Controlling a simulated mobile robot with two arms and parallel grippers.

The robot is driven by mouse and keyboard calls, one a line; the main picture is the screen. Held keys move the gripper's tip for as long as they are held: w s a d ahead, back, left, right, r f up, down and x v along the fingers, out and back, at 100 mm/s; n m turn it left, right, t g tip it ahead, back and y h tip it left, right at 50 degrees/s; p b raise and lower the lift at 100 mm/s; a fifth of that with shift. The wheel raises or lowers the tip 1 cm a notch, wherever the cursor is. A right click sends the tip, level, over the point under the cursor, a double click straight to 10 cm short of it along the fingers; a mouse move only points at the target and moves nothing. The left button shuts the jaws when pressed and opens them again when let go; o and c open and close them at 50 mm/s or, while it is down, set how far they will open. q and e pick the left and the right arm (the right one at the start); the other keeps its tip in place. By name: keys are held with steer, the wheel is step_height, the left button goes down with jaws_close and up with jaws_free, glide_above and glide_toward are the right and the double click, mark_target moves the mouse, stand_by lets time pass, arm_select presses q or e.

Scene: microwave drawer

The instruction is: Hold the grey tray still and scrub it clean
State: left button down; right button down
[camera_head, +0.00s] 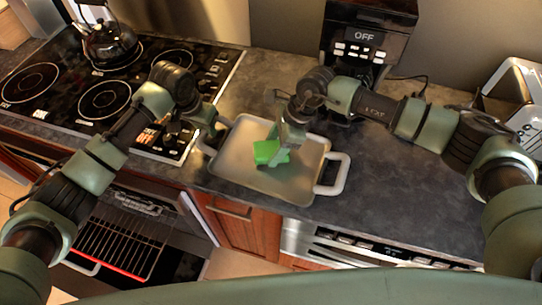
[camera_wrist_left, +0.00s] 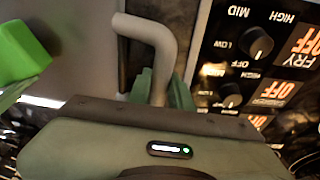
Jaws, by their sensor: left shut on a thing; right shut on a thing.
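The grey tray (camera_head: 240,176) lies on the dark counter, with a white handle at each end. My left gripper (camera_head: 213,136) is at the tray's left handle. In the left wrist view my left gripper (camera_wrist_left: 160,88) is shut on that pale handle (camera_wrist_left: 150,32). My right gripper (camera_head: 284,147) is over the middle of the tray, shut on a green sponge (camera_head: 265,152). The sponge is at the tray's surface; I cannot tell how firmly it touches. The sponge also shows at the left edge of the left wrist view (camera_wrist_left: 20,55). The tray's right handle (camera_head: 341,174) is free.
A black stove (camera_head: 105,98) with a kettle (camera_head: 110,45) is left of the tray. A coffee machine (camera_head: 362,45) stands behind it, and a toaster (camera_head: 515,95) is at the far right. The counter (camera_head: 400,200) right of the tray is clear. An oven rack (camera_head: 118,240) shows below the stove.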

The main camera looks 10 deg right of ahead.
arm_select(q)
steer(key=shift+a+f, duration=0.1)
steer(key=shift+f, duration=0.05)
arm_select(e)
steer(key=shift+r, duration=2.75)
arm_select(q)
steer(key=shift+s, duration=0.1)
arm_select(e)
steer(key=shift+d, duration=4.5)
arm_select(q)
steer(key=c, duration=0.6)
jaws_free()
steer(key=shift+o, duration=0.2)
arm_select(e)
steer(key=shift+a, duration=0.1)
